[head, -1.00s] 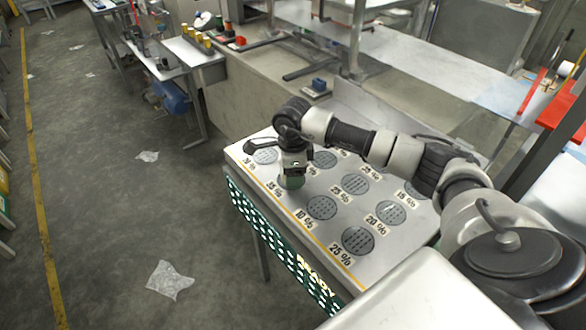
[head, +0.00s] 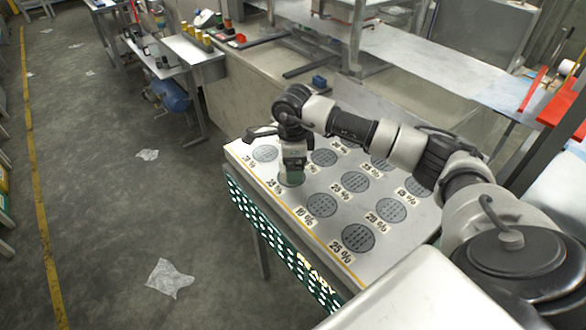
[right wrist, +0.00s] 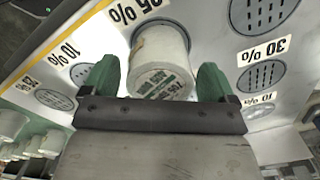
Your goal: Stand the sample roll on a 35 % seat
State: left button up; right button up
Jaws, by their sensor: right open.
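The sample roll (right wrist: 160,52) is a short white cylinder with printed dark text on the end facing the camera in the right wrist view. It stands on a round dark seat whose label (right wrist: 142,10) reads 35 %. My right gripper (right wrist: 158,82) is open, with one green finger on each side of the roll and a gap to it. In the head view my right gripper (head: 292,172) points down over the front row of the panel, at the seat by the 35 % label (head: 275,187). The roll is hard to make out there. My left gripper is not in view.
The pale sloped panel (head: 300,224) carries several dark perforated seats with percent labels; the neighbouring 10 % seat (head: 322,205) and 25 % seat (head: 358,237) look empty. A blue block (head: 319,81) is on the ledge behind.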

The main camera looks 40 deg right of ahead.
notch_tip(320, 180, up, 10)
jog(key=shift+f+b, duration=0.1)
jog(key=shift+b, duration=0.6)
